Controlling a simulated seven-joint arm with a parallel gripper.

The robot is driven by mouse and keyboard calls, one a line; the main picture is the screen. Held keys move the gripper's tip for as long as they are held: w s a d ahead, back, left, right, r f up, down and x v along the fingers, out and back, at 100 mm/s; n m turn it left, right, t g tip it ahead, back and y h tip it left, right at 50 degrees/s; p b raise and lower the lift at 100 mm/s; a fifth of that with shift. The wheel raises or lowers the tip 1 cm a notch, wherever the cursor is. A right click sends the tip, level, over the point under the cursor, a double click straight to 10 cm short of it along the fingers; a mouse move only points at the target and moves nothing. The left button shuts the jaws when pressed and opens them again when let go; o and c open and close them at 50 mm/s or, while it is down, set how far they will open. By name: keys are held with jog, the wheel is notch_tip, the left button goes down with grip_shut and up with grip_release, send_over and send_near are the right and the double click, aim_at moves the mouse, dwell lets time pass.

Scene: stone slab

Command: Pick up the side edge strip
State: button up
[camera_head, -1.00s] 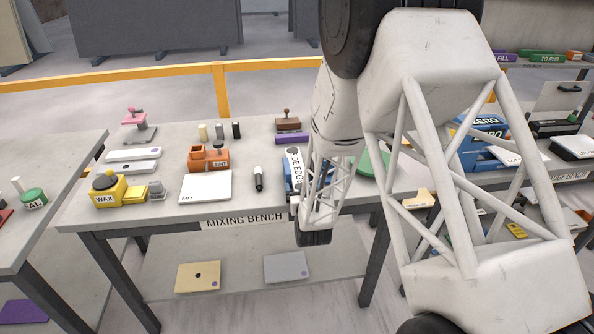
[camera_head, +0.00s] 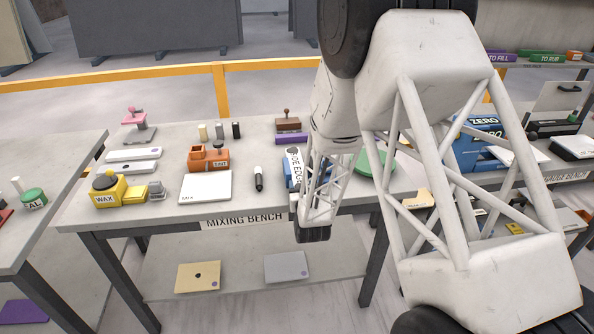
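The side edge strip (camera_head: 294,165) is a white piece with dark lettering, of which "DE EDGE" can be read. It stands at or in a blue holder (camera_head: 288,181) on the mixing bench, right of the black marker. My arm hides its right part. The dark end of my gripper (camera_head: 312,233) hangs low in front of the bench's front edge, just right of and below the strip in the picture. I cannot make out the fingers or any grip on the strip.
The mixing bench (camera_head: 80,212) also carries a white "MIX" slab (camera_head: 206,187), a black marker (camera_head: 258,178), an orange box (camera_head: 207,158), a yellow "WAX" pot (camera_head: 108,190) and a green disc (camera_head: 374,162). Two flat panels lie on the lower shelf (camera_head: 237,285).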

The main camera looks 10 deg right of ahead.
jog(key=c, duration=0.6)
jog(key=shift+c, duration=0.2)
jog(key=shift+d+r, duration=0.1)
jog(key=shift+r, duration=0.05)
jog(key=shift+d+r, duration=0.15)
jog(key=shift+r, duration=0.2)
notch_tip(320, 180, up, 11)
jog(key=d, duration=1.9)
jog(key=shift+d+f, duration=0.2)
jog(key=shift+d, duration=0.05)
